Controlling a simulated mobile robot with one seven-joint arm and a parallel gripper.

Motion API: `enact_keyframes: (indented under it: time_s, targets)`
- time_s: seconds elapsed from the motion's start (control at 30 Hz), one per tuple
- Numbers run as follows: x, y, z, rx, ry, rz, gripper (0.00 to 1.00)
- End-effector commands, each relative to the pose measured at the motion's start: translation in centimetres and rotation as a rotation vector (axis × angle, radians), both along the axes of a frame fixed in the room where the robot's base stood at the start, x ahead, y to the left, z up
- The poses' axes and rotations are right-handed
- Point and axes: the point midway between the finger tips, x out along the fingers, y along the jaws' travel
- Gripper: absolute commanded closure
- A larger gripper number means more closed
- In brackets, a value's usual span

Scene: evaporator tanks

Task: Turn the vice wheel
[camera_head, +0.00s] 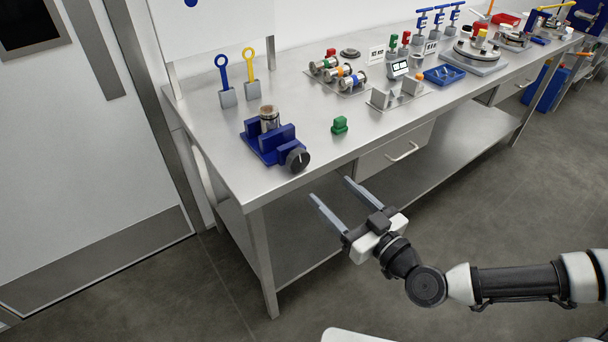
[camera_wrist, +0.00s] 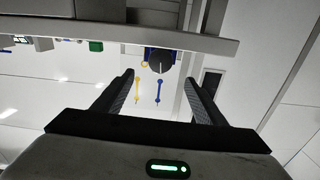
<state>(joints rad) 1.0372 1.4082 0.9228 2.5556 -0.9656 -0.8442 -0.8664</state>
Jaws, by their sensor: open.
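The blue vice (camera_head: 268,144) stands near the left front corner of the steel bench and holds a metal cylinder (camera_head: 269,118) between its jaws. Its dark round wheel (camera_head: 297,158), with a light mark, faces the front edge. In the wrist view the wheel (camera_wrist: 160,62) shows between my fingers, beyond the bench edge, with part of the blue vice behind it. My gripper (camera_head: 330,194) is open and empty, in front of the bench and below and to the right of the wheel. It is apart from the wheel and the bench. Its fingers also show in the wrist view (camera_wrist: 160,88).
The drawer handle (camera_head: 401,152) sticks out below the bench's front edge. The floor before the bench is clear. Several fixtures fill the bench farther right.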

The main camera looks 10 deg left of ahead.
Motion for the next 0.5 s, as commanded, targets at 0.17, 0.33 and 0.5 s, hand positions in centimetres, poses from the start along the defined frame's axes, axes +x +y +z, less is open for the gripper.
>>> enact_keyframes:
  time_s: [0.17,0.33,0.5]
  targets:
    - [2.3,3.1,0.0,0.002,0.001,0.006,0.35]
    - [3.4,2.9,-1.0,-0.003,-0.005,-0.007,0.35]
    - [4.0,3.5,-0.9,-0.003,-0.004,-0.007,0.35]
